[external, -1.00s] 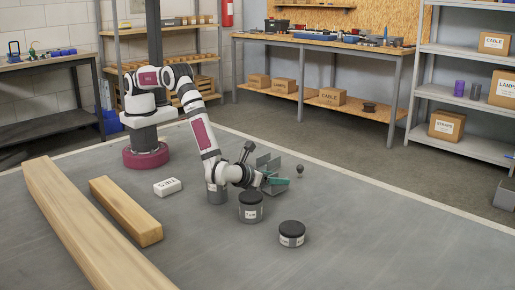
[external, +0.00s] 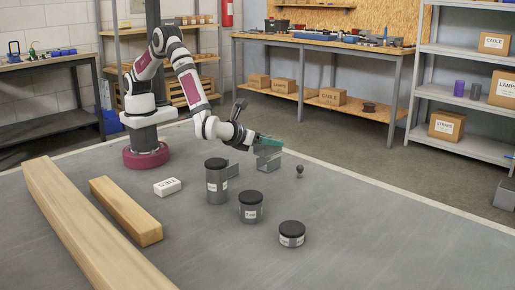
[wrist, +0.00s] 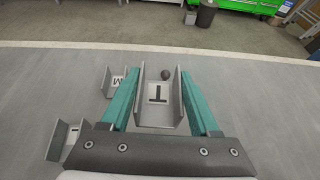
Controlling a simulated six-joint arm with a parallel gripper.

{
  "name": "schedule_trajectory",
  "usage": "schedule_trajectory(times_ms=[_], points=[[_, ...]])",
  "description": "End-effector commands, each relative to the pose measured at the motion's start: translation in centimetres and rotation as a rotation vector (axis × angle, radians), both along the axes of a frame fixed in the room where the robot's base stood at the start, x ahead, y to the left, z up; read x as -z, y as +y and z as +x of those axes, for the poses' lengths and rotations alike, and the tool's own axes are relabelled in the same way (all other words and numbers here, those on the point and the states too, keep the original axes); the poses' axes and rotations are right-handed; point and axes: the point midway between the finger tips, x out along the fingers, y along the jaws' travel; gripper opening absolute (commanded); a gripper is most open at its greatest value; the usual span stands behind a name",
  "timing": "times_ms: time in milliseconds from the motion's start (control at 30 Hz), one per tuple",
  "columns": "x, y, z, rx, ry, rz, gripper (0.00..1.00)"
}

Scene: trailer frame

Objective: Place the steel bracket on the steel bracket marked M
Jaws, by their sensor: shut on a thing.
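My gripper (external: 268,141) is shut on a grey steel bracket (external: 268,162), a U-shaped channel held above the grey surface. In the wrist view the held bracket (wrist: 158,118) sits between the teal fingers (wrist: 163,76), with a white label bearing a black letter that looks like T. The steel bracket marked M (wrist: 115,80) stands left of the left finger, lower than the held one and partly hidden by that finger. Another bracket (wrist: 62,142) shows at the lower left of the wrist view, its letter unreadable. In the external view I cannot tell which lower bracket is M.
Dark-lidded canisters (external: 217,182), (external: 250,208) and (external: 291,234) stand in front of the gripper. A small dark knob (external: 300,170) stands to its right. A white box (external: 167,187) and wooden beams (external: 125,210) lie left. The right side of the surface is clear.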

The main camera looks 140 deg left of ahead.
Motion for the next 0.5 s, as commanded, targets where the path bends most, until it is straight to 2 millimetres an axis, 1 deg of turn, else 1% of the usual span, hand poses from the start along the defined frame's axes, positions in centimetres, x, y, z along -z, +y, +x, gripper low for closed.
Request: schedule_trajectory(times_ms=[33, 133, 200, 267, 367, 500], points=[[-1.1, -0.3, -1.4, -0.005, 0.0, 0.0, 0.0], [-2.7, -0.7, -4.8, -0.023, 0.001, 0.001, 0.0], [-3.5, -0.9, -6.7, -0.033, 0.001, 0.003, 0.0], [-3.7, -0.7, -7.8, -0.04, 0.002, 0.004, 0.0], [-2.7, 1.3, -8.7, -0.049, 0.005, 0.004, 0.0], [0.1, 5.8, -9.2, -0.051, 0.006, 0.004, 0.0]])
